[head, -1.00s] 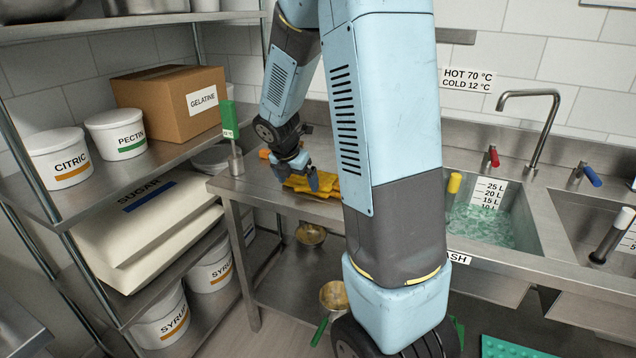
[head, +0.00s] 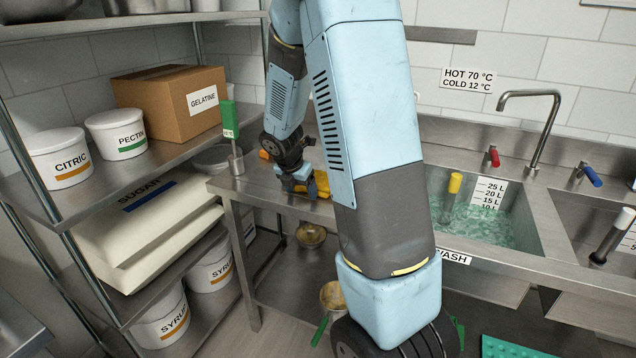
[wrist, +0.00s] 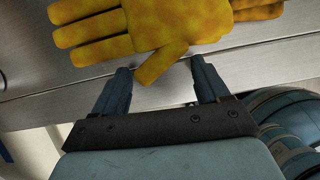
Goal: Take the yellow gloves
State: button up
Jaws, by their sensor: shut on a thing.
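The yellow gloves (wrist: 150,25) lie flat on the steel table in the wrist view, fingers to the left and partly cut off by the top edge. In the head view only a bit of the yellow gloves (head: 322,183) shows beside my arm, which hides the rest.
A steel shelf with white tubs (head: 117,134), a gelatine box (head: 178,102) and sugar sacks (head: 150,215) stands on the left. A green-handled tool (head: 232,140) stands at the table's left end. A wash sink (head: 480,220) with water is on the right.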

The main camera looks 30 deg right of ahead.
jog(key=c, duration=0.5)
jog(key=shift+r, duration=0.15)
jog(key=shift+r, duration=0.3)
notch_tip(320, 180, up, 3)
jog(key=shift+f, duration=0.15)
jog(key=s+a+r, duration=0.9)
jog(key=s, duration=0.1)
jog(key=shift+s+a+r, duration=0.15)
jog(key=shift+s+r, duration=0.1)
jog(key=shift+s, duration=0.05)
